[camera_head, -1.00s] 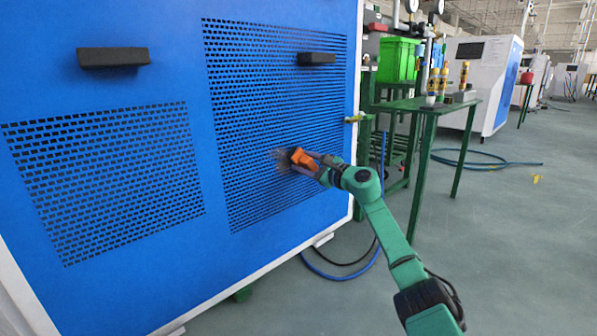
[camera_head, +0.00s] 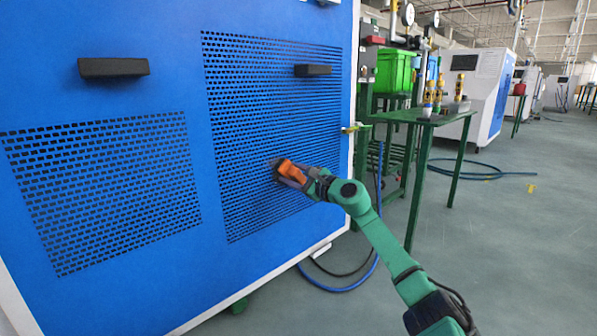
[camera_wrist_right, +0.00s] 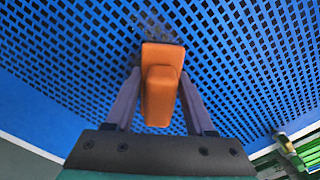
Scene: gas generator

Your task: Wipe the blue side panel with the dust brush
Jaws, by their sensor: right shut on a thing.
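The blue side panel (camera_head: 180,80) fills the left of the head view, with two perforated areas and two black handles. The dust brush (camera_head: 287,170) has an orange handle, and its dark bristles are at the right perforated area, seemingly against it. My right gripper (camera_head: 296,178) is shut on the brush. In the right wrist view the orange brush (camera_wrist_right: 161,90) sits between the two fingers of the gripper (camera_wrist_right: 160,105), with the perforated blue panel (camera_wrist_right: 240,60) behind it. The bristles are mostly hidden there by the handle. My left gripper is not in view.
Blue and black hoses (camera_head: 340,288) lie on the floor by the panel's lower right corner. The floor at right is mostly clear.

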